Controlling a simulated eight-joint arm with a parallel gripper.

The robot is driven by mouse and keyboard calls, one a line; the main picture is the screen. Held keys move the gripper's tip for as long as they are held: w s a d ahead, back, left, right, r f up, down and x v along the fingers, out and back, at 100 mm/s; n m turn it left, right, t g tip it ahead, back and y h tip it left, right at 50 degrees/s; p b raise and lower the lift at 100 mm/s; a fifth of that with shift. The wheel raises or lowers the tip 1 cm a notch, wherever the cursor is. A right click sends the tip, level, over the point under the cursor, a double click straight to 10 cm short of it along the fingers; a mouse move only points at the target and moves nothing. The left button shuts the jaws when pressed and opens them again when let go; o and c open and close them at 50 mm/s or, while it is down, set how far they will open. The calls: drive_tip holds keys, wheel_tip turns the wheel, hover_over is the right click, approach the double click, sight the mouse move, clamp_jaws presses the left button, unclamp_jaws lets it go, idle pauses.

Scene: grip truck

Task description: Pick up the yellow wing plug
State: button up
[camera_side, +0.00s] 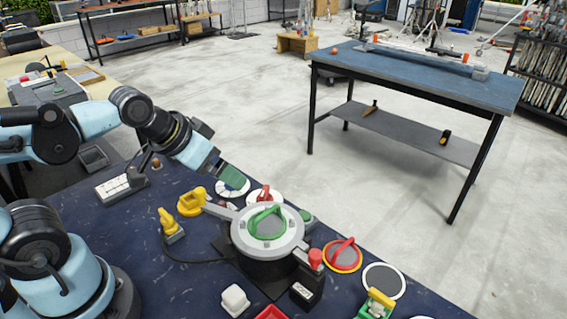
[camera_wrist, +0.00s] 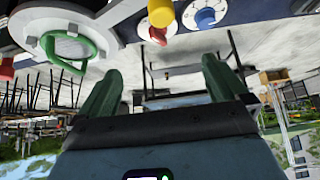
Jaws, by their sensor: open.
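Two yellow pieces stand on the dark blue table left of the round grey device. A rounded yellow piece with a raised grip (camera_side: 191,201) looks most like the wing plug. A smaller yellow handle on a grey block (camera_side: 170,225) stands in front of it, and I cannot tell for certain which is the plug. My gripper (camera_side: 232,178) is just behind and right of the rounded piece, above the table. In the wrist view my gripper (camera_wrist: 158,72) has its green fingers apart, with nothing between them. A yellow end (camera_wrist: 161,12) shows at the top there, cut off.
The round grey device with a green handle (camera_side: 268,240) stands close by, with a red knob (camera_side: 316,258) on its right. A red-handled disc (camera_side: 343,254), a white ring (camera_side: 384,280) and a white block (camera_side: 235,299) lie around it. A cable runs near the yellow handle.

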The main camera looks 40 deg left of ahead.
drive_tip(key=c, duration=0.4)
wheel_tip(320, 180, up, 5)
drive_tip(key=a, duration=0.1)
drive_tip(key=g, duration=0.7)
hover_over(163, 214)
wheel_tip(163, 214, down, 4)
drive_tip(key=shift+w+d+f, duration=0.1)
drive_tip(key=shift+w+f, duration=0.05)
drive_tip(key=shift+f, duration=6.45)
